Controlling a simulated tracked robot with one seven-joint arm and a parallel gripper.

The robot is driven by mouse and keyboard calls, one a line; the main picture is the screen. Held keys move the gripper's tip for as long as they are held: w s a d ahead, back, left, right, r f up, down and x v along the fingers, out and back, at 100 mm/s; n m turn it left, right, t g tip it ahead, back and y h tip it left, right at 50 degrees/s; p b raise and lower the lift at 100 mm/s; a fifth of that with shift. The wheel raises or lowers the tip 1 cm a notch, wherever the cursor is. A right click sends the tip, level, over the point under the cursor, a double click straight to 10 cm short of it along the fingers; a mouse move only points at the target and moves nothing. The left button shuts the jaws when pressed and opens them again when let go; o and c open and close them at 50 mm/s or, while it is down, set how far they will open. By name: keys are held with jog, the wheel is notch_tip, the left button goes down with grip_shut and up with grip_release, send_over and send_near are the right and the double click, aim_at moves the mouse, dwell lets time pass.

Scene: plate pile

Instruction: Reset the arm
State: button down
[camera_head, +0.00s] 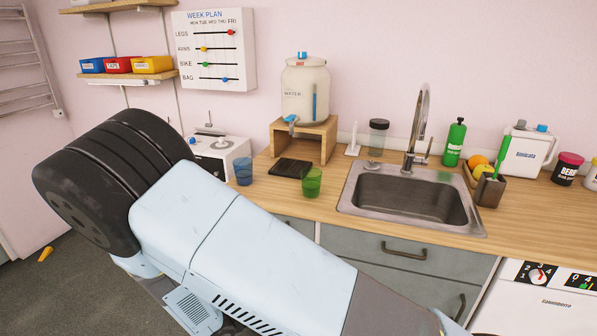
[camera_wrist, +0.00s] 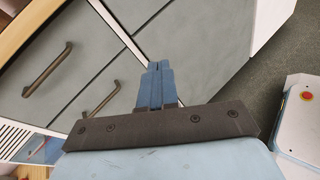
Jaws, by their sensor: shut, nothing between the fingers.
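My arm fills the lower left and middle of the head view, folded in front of the counter. My gripper is out of sight in that view. In the wrist view my gripper (camera_wrist: 158,82) shows with its two blue fingers pressed together and nothing between them. The fingers point toward grey cabinet fronts with dark handles, and I see no contact with them.
The wooden counter (camera_head: 334,205) holds a metal sink (camera_head: 410,195), a blue cup (camera_head: 243,171), a green cup (camera_head: 312,182), a water dispenser (camera_head: 305,92) on a stand and a green bottle (camera_head: 454,143). Grey drawers (camera_head: 410,252) are below. Floor shows at lower left.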

jog(key=d+r+m+g+y, duration=0.3)
jog(key=d+r+m+g, duration=0.2)
jog(key=d+r+m, duration=0.5)
jog(key=d+r+m+g+y, duration=0.4)
jog(key=d+r, duration=0.4)
jog(key=r, duration=0.5)
jog(key=s+d+r+m+t+y, duration=0.2)
jog(key=s+d+r+m, duration=0.2)
jog(key=r, duration=0.4)
jog(key=s+d+r+m+t+y, duration=0.1)
jog(key=s+d+r+m+t, duration=0.1)
jog(key=s+d+r+m, duration=0.3)
jog(key=shift+s+d+r+t+y, duration=0.3)
jog(key=shift+s+d+r+y, duration=0.1)
jog(key=shift+s+r, duration=1.1)
